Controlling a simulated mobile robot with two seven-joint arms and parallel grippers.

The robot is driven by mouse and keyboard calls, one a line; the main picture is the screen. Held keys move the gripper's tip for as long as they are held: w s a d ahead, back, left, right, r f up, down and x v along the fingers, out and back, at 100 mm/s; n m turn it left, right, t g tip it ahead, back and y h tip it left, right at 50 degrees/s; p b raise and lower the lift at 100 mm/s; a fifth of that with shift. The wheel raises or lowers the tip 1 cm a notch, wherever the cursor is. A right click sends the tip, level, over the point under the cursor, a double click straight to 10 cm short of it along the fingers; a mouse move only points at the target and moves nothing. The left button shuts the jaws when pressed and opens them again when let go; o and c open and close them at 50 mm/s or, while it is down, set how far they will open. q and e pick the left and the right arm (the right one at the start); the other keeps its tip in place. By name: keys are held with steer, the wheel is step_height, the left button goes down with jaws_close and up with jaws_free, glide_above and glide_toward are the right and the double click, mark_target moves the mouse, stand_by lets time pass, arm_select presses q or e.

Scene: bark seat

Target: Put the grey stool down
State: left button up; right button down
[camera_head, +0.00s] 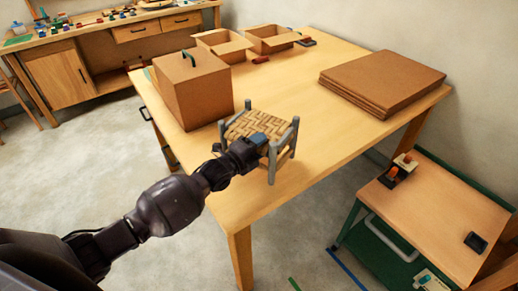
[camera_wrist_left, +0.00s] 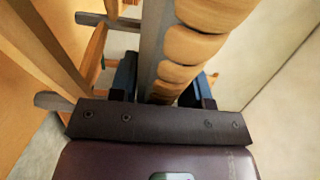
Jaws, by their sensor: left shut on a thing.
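The grey stool (camera_head: 244,125) has grey legs and a woven tan seat. In the head view it is at the near edge of the wooden table (camera_head: 312,126), upright or nearly so. My left gripper (camera_head: 262,140) is shut on the stool at its near side rail. In the left wrist view the grey rail and woven seat (camera_wrist_left: 200,40) run between the two fingers (camera_wrist_left: 160,88). I cannot tell whether the stool's feet touch the tabletop. My right gripper is not in view.
A closed cardboard box (camera_head: 194,92) stands left of the stool. Two open boxes (camera_head: 224,45) (camera_head: 272,39) are at the back. A stack of flat cardboard (camera_head: 382,82) lies at the right. Bare tabletop lies between. A green-framed cart (camera_head: 432,215) stands at lower right.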

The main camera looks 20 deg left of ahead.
arm_select(q)
steer(key=shift+f, duration=0.9)
steer(key=o, duration=1.2)
steer(key=shift+s+r, duration=0.1)
steer(key=shift+r, duration=0.05)
steer(key=v, duration=1.2)
steer(key=s+a+f+n+g+y, duration=0.1)
steer(key=s+f+n+y, duration=0.2)
steer(key=s+n, duration=0.3)
steer(key=s+a+f+n+g+y, duration=0.1)
steer(key=s+f+n+y, duration=0.1)
steer(key=s+f+n, duration=0.3)
steer(key=s+a+f+n+g+y, duration=0.2)
steer(key=s+f+n, duration=0.3)
steer(key=s+n, duration=0.4)
steer(key=shift+s+a+f+n+y+b, duration=0.15)
steer(key=shift+n+y, duration=0.25)
steer(key=shift+n, duration=0.3)
steer(key=shift+s+d+r+n+y+b, duration=0.15)
steer(key=shift+n+y, duration=0.25)
steer(key=shift+n, duration=0.3)
steer(key=shift+w+a+f, duration=0.1)
